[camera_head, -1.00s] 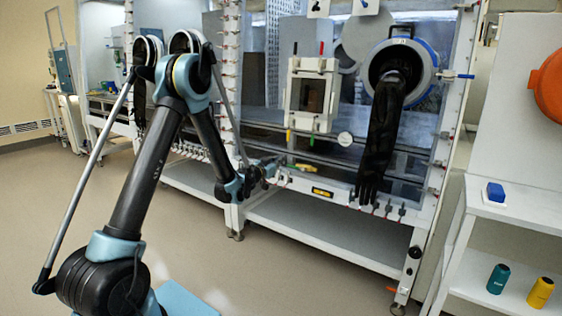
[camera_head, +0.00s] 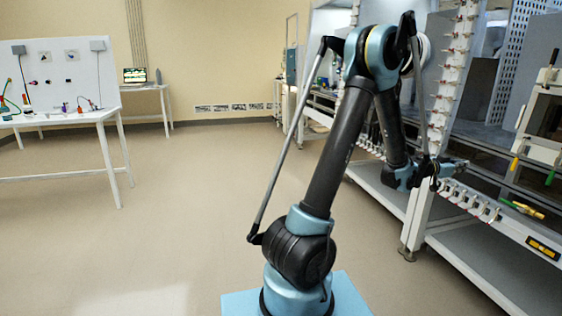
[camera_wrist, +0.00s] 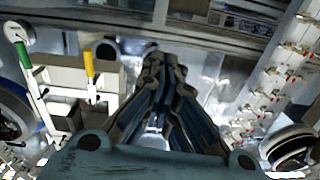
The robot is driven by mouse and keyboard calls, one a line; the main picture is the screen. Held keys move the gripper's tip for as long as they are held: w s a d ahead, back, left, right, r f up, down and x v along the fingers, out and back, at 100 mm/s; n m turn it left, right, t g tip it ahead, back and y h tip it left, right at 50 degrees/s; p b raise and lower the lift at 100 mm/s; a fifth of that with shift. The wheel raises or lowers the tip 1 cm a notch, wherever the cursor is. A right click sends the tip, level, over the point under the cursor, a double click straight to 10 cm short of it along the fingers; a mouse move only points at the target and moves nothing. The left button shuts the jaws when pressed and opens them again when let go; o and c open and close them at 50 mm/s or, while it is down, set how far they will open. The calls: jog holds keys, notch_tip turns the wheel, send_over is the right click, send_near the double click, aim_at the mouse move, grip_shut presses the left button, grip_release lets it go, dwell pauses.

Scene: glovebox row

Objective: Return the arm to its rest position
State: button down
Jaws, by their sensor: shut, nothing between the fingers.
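My arm stands folded at the elbow, with the upper link rising from its base and the forearm hanging down to the right. My gripper (camera_head: 455,166) is at the front edge of the glovebox row, seen small in the head view. In the wrist view my gripper (camera_wrist: 155,65) has its fingers together, with nothing seen between them. The glovebox frame (camera_head: 450,75) stands behind and to the right of the arm. Whether the gripper touches the frame cannot be told.
A yellow-green tool (camera_head: 523,209) lies on the glovebox ledge to the right of my gripper. Green (camera_wrist: 23,54) and yellow (camera_wrist: 88,65) handles show in the wrist view. The floor (camera_head: 190,190) between is clear.

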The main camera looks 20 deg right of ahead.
jog(key=w+a+r+n+t+y, duration=0.1)
jog(key=w+a+r, duration=0.1)
jog(key=w+a, duration=0.45)
jog(key=w+a+r+n+y, duration=0.1)
jog(key=w+a+r+y, duration=0.15)
jog(key=a, duration=0.75)
jog(key=w+a+f+n+t+y, duration=0.1)
jog(key=w+a+n, duration=0.1)
jog(key=a, duration=0.8)
jog(key=w+a+f+n+t+y, duration=0.1)
jog(key=w+a+n+y, duration=0.1)
jog(key=a, duration=0.7)
jog(key=s+a+f+n+y, duration=0.3)
jog(key=s+a+f+n, duration=0.1)
jog(key=a, duration=0.9)
jog(key=s+a+f+n+y, duration=0.4)
jog(key=s+a, duration=0.3)
jog(key=a, duration=0.6)
jog(key=s+a+f+n+g+y, duration=0.1)
jog(key=s+a+f+n+y, duration=0.2)
jog(key=a, duration=1)
jog(key=s+f+n, duration=0.1)
jog(key=s+f, duration=0.1)
jog(key=s, duration=0.1)
jog(key=shift+s+a+n+y, duration=0.15)
jog(key=shift+a+n+y, duration=0.15)
jog(key=shift+n+y, duration=0.1)
